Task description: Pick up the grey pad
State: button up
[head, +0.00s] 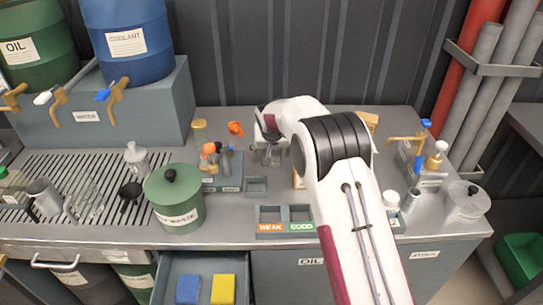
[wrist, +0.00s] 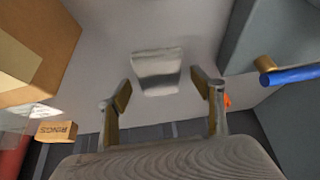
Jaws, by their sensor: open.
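A light grey, blocky piece (wrist: 157,75), which looks like the grey pad, lies on the grey bench surface in the wrist view. My gripper (wrist: 161,88) is open, with one finger to the left and one to the right of the pad in the picture. A gap shows on both sides, so the fingers do not touch it. How far the pad is below the fingertips is hard to tell. In the head view my gripper (head: 268,148) is low over the back middle of the bench. I cannot make out the pad there.
In the head view a tool holder (head: 222,180) and green lidded pot (head: 174,205) stand left of my gripper. An open drawer holds blue (head: 188,289) and yellow (head: 223,289) blocks.

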aim_at(272, 155)
dwell(0.4)
jog(key=c, duration=1)
jog(key=shift+r, duration=0.2)
notch_tip(272, 155, up, 10)
jog(key=shift+f, duration=0.2)
dwell(0.4)
